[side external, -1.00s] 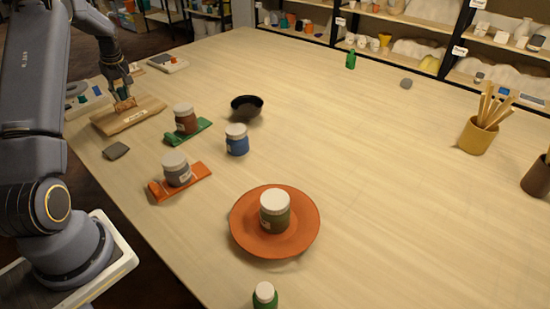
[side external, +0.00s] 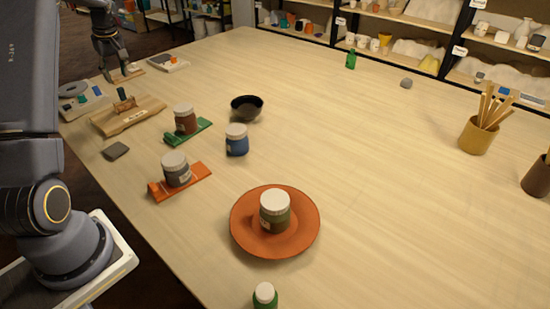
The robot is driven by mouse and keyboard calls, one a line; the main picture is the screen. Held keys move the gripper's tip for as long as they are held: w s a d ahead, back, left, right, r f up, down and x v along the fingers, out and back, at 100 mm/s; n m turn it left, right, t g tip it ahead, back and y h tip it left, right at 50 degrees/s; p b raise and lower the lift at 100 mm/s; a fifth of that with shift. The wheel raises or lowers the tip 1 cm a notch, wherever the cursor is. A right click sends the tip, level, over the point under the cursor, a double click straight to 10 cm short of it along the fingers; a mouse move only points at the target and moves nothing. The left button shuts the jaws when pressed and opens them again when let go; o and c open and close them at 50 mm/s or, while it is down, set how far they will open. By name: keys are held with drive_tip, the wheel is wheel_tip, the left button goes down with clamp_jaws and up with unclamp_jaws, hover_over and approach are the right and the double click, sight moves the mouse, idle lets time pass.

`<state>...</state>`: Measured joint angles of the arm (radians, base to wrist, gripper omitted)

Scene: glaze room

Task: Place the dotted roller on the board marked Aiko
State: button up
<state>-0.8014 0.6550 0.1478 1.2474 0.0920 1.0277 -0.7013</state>
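A wooden board (side external: 143,112) with a small pale name label lies at the left of the table; the lettering is too small to read surely. A small roller-like piece (side external: 124,105) with a dark teal body and a brown upper part stands on this board; I cannot make out dots. My gripper (side external: 118,77) is behind this board, apart from the piece. Its fingers look spread, and it is over or beside another pale board (side external: 134,72) at the far left edge. I see nothing held in it, though it is small in view.
Another board (side external: 184,65) holds an orange item. A pale tray (side external: 97,104) with small pieces lies at the left edge. Jars stand on green (side external: 203,127) and orange (side external: 203,172) rests. A black bowl (side external: 247,107) and blue jar (side external: 237,145) stand nearby. The table's right middle is clear.

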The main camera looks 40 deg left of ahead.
drive_tip(key=w+d+r+m+t, duration=0.15)
drive_tip(key=d+r+m, duration=0.35)
drive_tip(key=d, duration=0.7)
drive_tip(key=w+d+r+m+t, duration=0.1)
drive_tip(key=d+r+m+t, duration=0.1)
drive_tip(key=d+r, duration=0.75)
drive_tip(key=s+d+f+m+h, duration=0.1)
drive_tip(key=s+d+f+m, duration=0.1)
drive_tip(key=d, duration=0.6)
drive_tip(key=s+d+f+m+t+h, duration=0.1)
drive_tip(key=s+d+f+m, duration=0.1)
drive_tip(key=s+d+m, duration=0.3)
drive_tip(key=s+d+f+m+t+h, duration=0.1)
drive_tip(key=s+d+f+m, duration=0.2)
drive_tip(key=s+d, duration=0.4)
drive_tip(key=d+m, duration=0.1)
drive_tip(key=d, duration=0.3)
drive_tip(key=shift+s, duration=0.25)
